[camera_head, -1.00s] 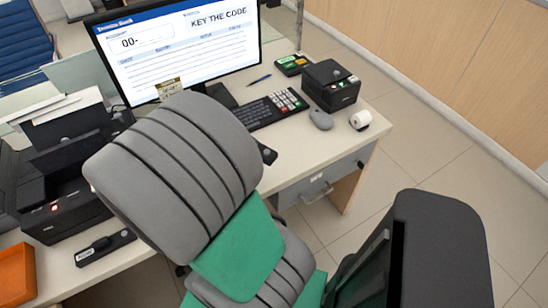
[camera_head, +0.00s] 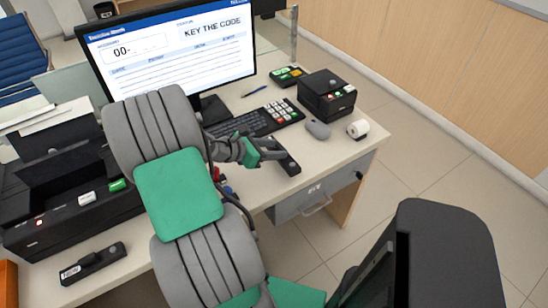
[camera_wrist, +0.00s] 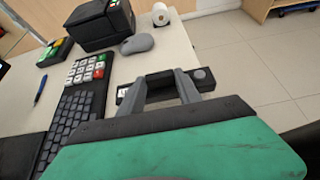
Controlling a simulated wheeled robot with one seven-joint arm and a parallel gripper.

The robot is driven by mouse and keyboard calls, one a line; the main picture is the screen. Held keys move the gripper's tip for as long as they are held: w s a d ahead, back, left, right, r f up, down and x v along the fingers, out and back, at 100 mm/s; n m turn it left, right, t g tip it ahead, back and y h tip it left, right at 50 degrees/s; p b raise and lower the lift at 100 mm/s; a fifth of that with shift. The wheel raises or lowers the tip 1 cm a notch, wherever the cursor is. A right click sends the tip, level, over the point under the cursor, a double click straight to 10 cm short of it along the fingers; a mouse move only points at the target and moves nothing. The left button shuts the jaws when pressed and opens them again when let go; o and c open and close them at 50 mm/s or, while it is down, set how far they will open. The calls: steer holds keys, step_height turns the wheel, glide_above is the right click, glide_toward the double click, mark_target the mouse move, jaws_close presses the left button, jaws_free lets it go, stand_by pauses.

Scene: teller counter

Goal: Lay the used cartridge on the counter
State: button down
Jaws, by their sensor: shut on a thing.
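My gripper (camera_head: 274,152) is shut on the used cartridge (camera_head: 291,166), a short black bar, over the counter (camera_head: 250,185) in front of the keyboard. In the wrist view my gripper's two grey fingers (camera_wrist: 160,86) close around the cartridge (camera_wrist: 206,84). There it shows a pale label at its left end and a grey round spot at its right end. It looks roughly level and low over the counter. I cannot tell whether it touches the surface.
A keyboard (camera_head: 232,124), mouse (camera_head: 317,129), black receipt printer (camera_head: 326,95) and paper roll (camera_head: 358,128) stand around it. Another labelled black cartridge (camera_head: 93,263) lies at front left, by the large printer (camera_head: 70,225). The counter's front edge is close to the held cartridge.

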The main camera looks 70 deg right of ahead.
steer(key=shift+w+d+f, duration=0.1)
steer(key=shift+d+f, duration=0.05)
steer(key=shift+f, duration=0.8)
steer(key=shift+d+f, duration=0.15)
steer(key=shift+f, duration=0.8)
steer(key=shift+f, duration=0.15)
steer(key=c, duration=0.8)
jaws_free()
steer(key=shift+c, duration=0.2)
